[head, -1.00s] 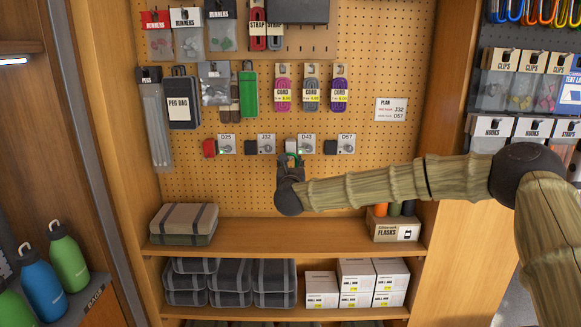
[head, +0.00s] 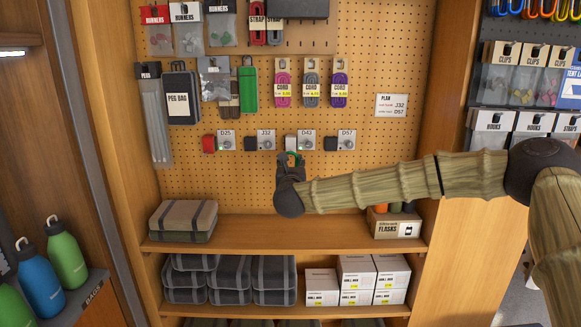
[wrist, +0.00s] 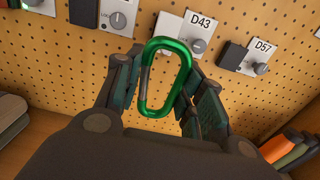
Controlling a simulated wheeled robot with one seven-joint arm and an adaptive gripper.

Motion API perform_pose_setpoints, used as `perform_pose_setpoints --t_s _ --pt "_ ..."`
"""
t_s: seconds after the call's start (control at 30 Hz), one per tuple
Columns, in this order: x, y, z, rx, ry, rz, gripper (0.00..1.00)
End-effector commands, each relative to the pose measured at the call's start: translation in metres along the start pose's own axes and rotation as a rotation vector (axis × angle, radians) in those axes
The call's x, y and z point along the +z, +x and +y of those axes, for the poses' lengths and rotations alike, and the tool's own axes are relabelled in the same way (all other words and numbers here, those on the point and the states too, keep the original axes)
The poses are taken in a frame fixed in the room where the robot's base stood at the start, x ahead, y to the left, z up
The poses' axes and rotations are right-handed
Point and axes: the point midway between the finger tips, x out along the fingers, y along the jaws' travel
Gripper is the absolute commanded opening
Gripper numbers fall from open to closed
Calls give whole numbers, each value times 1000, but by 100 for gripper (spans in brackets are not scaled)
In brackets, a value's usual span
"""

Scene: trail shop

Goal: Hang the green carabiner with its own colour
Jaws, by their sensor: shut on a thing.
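A green carabiner (wrist: 184,76) stands upright between my fingers in the wrist view, its silver gate on the left. My gripper (wrist: 163,84) is shut on it. In the head view my gripper (head: 291,165) is in front of the pegboard, just below the D43 fixture (head: 307,142); only a bit of green shows at its fingers. A row of fixtures has tags D25 (head: 226,141), J32 (head: 266,141), D43 and D57 (head: 347,140). Beside the tags are small blocks: red at D25, black at J32, pale at D43, dark at D57.
A plan card (head: 391,106) naming J32 and D57 is on the board at right. Cords (head: 311,88) and a green pouch (head: 248,90) hang above the row. A shelf (head: 290,228) with grey-brown cases (head: 183,221) and a flasks box (head: 396,229) lies below.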

Motion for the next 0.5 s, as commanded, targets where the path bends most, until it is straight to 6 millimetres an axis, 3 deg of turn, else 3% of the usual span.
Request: perform_pose_setpoints --t_s 0.5 --pt "2 -36 0 0 0 -1 17"
